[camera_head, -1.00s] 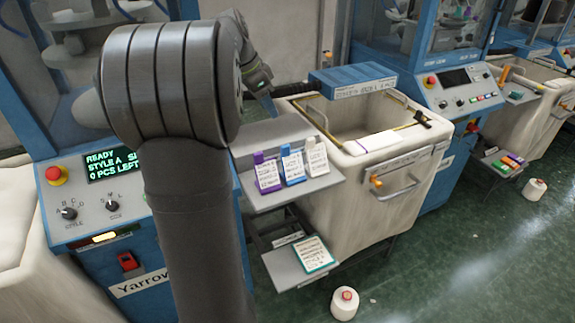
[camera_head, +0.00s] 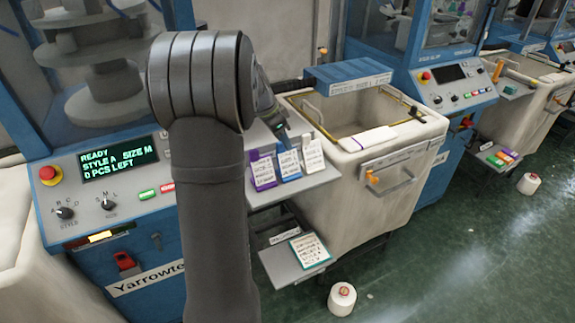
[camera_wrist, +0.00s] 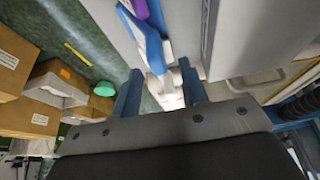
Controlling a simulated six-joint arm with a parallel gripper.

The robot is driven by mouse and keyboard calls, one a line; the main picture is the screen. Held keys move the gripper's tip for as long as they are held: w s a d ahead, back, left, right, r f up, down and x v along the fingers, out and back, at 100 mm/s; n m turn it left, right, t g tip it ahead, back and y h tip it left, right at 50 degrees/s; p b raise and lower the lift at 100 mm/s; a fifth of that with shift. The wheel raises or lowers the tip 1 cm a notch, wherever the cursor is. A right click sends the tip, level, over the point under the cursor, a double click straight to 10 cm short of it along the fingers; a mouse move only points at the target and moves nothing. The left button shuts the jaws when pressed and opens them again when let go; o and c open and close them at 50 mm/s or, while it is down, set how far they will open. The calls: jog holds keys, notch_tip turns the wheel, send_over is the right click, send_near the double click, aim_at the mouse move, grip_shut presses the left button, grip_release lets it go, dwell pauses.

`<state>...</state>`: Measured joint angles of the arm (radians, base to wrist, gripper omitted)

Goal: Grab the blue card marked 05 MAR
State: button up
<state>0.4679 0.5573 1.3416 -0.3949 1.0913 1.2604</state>
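Three cards stand side by side on a grey shelf (camera_head: 270,193): purple (camera_head: 263,170), blue (camera_head: 289,165) and white (camera_head: 312,155). Their print is too small to read, so I cannot confirm 05 MAR. My gripper (camera_head: 282,134) is just above and behind the blue card, close to its top. In the wrist view, the blue fingers (camera_wrist: 161,68) are spread apart. The blue card (camera_wrist: 151,46) lies beyond the fingertips, with the purple card (camera_wrist: 140,8) further up and the white card (camera_wrist: 170,92) showing between the fingers. No card appears gripped.
A cream bin (camera_head: 385,180) stands right of the shelf, under a blue labelled box (camera_head: 347,77). A green-edged card (camera_head: 309,249) lies on a lower shelf. A machine panel (camera_head: 118,175) is at left. Cardboard boxes (camera_wrist: 45,85) show in the wrist view.

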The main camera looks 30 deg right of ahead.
aim_at(289, 160)
jog(key=shift+x, duration=1.2)
grip_shut()
jog(key=shift+r, duration=0.1)
